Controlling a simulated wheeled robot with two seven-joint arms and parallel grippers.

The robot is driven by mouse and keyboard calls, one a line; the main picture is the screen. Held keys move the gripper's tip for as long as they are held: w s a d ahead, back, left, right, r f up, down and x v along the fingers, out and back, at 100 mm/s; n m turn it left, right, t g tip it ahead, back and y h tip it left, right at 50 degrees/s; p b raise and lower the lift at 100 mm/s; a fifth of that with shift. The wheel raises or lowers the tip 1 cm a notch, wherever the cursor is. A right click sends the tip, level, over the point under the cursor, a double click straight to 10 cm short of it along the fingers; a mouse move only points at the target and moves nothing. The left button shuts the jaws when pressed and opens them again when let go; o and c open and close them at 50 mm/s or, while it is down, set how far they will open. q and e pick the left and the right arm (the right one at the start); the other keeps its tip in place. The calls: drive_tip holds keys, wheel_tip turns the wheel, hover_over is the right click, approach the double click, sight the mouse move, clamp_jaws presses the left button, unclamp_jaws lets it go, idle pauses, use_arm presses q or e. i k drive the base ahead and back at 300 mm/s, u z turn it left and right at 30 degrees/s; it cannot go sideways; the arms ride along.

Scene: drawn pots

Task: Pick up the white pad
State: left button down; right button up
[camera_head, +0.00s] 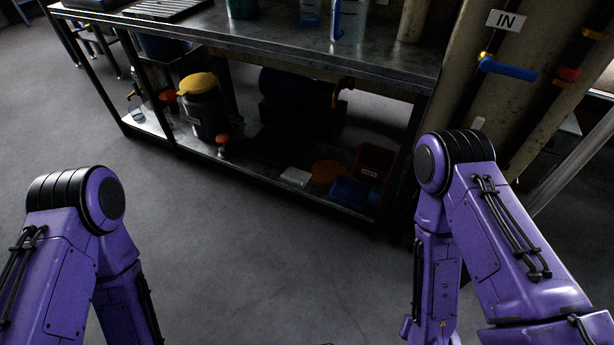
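A small white pad (295,176) lies flat on the lower shelf of the metal workbench, close to the shelf's front edge. An orange item lies just to its right. My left arm comes in at the lower left and my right arm at the lower right, both purple. The grippers of both arms are outside the picture, so I cannot see whether they are open or shut. Neither arm visibly touches the pad.
The bench top (380,62) overhangs the lower shelf. Near the pad are an orange item (327,171), a blue bin (353,193) and a red bin (373,161). A dark canister with a yellow lid (202,106) stands left. The floor (230,255) before the bench is clear.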

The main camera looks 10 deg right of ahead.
sight(295, 175)
drive_tip(key=u, duration=1.1)
drive_tip(key=i, duration=1.3)
drive_tip(key=z, duration=2.75)
drive_tip(key=i, duration=0.5)
drive_tip(key=u, duration=0.05)
